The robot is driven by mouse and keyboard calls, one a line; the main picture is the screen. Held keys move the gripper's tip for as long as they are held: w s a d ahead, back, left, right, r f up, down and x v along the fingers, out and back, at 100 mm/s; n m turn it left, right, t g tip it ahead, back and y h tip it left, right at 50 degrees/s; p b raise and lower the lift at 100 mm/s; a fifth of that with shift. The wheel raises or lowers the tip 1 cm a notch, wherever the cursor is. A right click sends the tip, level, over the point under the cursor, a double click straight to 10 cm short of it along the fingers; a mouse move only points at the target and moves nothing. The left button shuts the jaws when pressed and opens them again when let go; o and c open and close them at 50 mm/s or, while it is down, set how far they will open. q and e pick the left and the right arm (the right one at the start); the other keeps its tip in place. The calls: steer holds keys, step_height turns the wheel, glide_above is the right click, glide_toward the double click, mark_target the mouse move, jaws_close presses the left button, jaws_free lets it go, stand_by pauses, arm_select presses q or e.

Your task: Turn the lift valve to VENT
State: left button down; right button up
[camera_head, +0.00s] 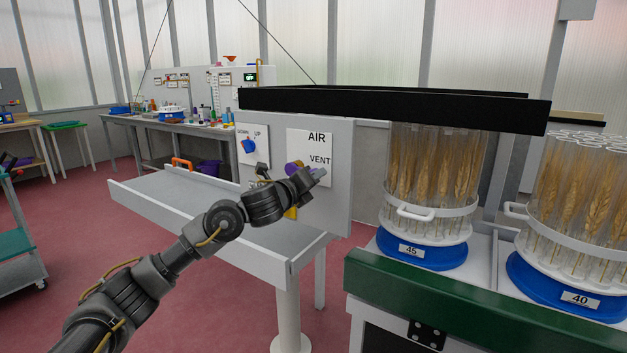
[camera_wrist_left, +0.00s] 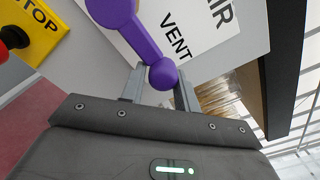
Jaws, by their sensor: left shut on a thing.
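The purple lift valve (camera_head: 291,168) sits on a white plate (camera_head: 306,147) lettered AIR above and VENT below, on the grey panel. My left gripper (camera_head: 316,175) is at the valve, and partly hides it in the head view. In the left wrist view the purple lever (camera_wrist_left: 140,38) runs from its hub at the top to a round knob (camera_wrist_left: 163,74), close to the word VENT. My left gripper's fingers (camera_wrist_left: 160,88) stand on either side of this knob and are shut on it. My right gripper is not in view.
A yellow STOP plate with a red button (camera_wrist_left: 14,37) is beside the valve. A blue knob (camera_head: 249,147) is on the panel's left. A black frame (camera_head: 400,108) overhangs. Wheat carousels 45 (camera_head: 423,250) and 40 (camera_head: 568,292) stand at right. The grey tray (camera_head: 200,222) is empty.

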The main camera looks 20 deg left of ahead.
arm_select(q)
steer(key=shift+a+r, duration=0.25)
steer(key=shift+r, duration=0.05)
steer(key=c, duration=1.1)
jaws_free()
steer(key=shift+f, duration=0.2)
steer(key=shift+d, duration=0.1)
steer(key=v, duration=1.1)
steer(key=shift+w, duration=0.1)
steer(key=shift+c, duration=0.4)
